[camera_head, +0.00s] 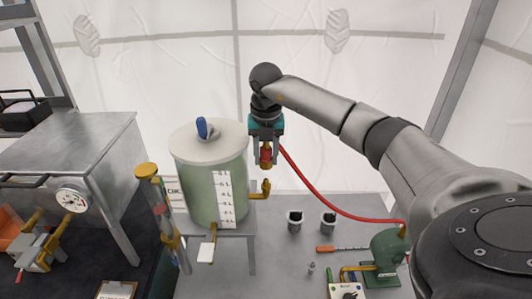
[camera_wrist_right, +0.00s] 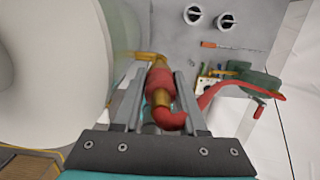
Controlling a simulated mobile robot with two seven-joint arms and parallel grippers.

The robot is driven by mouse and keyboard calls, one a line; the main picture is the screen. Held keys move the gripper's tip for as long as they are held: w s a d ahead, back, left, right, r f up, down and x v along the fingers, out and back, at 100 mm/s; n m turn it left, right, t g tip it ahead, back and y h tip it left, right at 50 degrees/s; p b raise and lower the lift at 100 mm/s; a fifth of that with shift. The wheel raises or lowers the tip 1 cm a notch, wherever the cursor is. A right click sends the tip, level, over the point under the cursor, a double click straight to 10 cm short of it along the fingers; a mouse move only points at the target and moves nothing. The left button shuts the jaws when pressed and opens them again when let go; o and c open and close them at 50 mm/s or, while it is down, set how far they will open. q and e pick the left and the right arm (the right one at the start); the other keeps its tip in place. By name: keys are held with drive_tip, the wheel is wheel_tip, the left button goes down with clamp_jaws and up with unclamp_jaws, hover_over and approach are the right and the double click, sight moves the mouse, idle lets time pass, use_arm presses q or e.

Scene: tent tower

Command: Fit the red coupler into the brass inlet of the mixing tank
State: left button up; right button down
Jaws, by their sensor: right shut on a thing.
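The red coupler (camera_head: 266,154) hangs upright in my right gripper (camera_head: 266,158), which is shut on it. In the wrist view the coupler (camera_wrist_right: 161,88) sits between the two fingers (camera_wrist_right: 158,98), with its brass end pointing away. The brass inlet (camera_head: 266,188) sticks out from the right side of the mixing tank (camera_head: 205,190) and turns upward. In the head view the coupler is above the inlet, with a small gap between them. In the wrist view the coupler's tip overlaps the inlet, so I cannot judge their alignment there. My left gripper is not in view.
A red hose (camera_head: 325,201) runs from the coupler to a green pump (camera_head: 387,252). Two dark-topped cups (camera_head: 295,226), an orange-handled screwdriver (camera_head: 326,249) and a small control box (camera_head: 346,290) stand or lie right of the tank. A brass-capped column (camera_head: 147,172) stands left of it.

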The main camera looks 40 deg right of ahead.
sight(266, 180)
drive_tip(key=shift+f+b, duration=0.8)
drive_tip(key=shift+f, duration=0.8)
drive_tip(key=shift+p, duration=0.4)
idle(0.4)
drive_tip(key=shift+f+b, duration=1.1)
drive_tip(key=shift+f, duration=0.65)
drive_tip(key=shift+c, duration=1.9)
unclamp_jaws()
wheel_tip(266, 180, up, 15)
drive_tip(key=s+a+b, duration=0.1)
drive_tip(key=shift+s+a, duration=0.15)
drive_tip(key=shift+s, duration=0.05)
